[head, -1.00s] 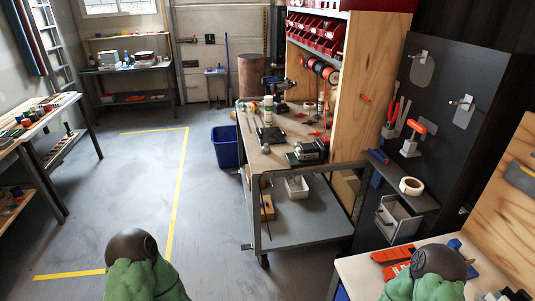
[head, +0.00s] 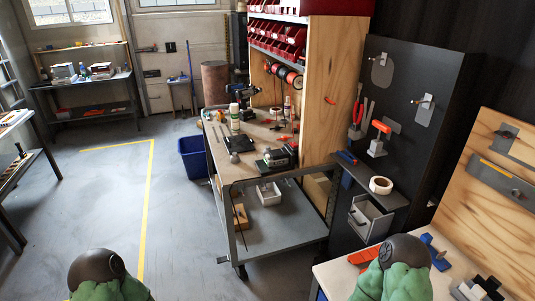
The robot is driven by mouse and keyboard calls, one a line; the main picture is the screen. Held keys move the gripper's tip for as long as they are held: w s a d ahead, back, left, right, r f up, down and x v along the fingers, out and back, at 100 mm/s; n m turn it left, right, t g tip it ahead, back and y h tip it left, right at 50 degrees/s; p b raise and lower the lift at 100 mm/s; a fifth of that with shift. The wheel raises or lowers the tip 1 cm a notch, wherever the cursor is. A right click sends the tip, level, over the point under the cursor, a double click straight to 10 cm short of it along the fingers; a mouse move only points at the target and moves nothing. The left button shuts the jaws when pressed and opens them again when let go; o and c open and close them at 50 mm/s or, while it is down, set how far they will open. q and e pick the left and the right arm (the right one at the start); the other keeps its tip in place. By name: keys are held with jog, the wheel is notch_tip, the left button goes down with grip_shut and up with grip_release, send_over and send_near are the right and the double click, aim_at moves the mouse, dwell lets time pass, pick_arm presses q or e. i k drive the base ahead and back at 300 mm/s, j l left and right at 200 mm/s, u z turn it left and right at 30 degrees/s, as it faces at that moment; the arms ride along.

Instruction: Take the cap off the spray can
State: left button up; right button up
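A white can with a small green patch (head: 235,115) stands upright at the back left of the workbench cart. A slim white and red container (head: 287,106) stands upright farther right on the same top. Both are small here, and I cannot tell for certain which is the spray can or make out its cap. Neither gripper shows in the head view; only the green and black upper parts of my two arms are in view at the bottom edge, far from the cart.
The cart (head: 266,189) carries a dark green tool (head: 276,158) and a drill (head: 240,93). A blue bin (head: 193,157) stands left of it. A black tool panel (head: 408,135) is at the right, above a bench (head: 335,281).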

aim_at(235, 117)
jog(key=i+j+u, duration=0.6)
jog(key=i, duration=0.15)
jog(key=i+j+u, duration=0.15)
jog(key=i+u, duration=0.15)
jog(key=i, duration=0.15)
jog(key=i+u, duration=0.3)
jog(key=i+j+z, duration=0.1)
jog(key=i+z, duration=0.15)
jog(key=i, duration=0.25)
jog(key=i+j+z, duration=0.2)
jog(key=i, duration=0.25)
jog(key=i+j+z, duration=0.25)
jog(key=i, duration=0.2)
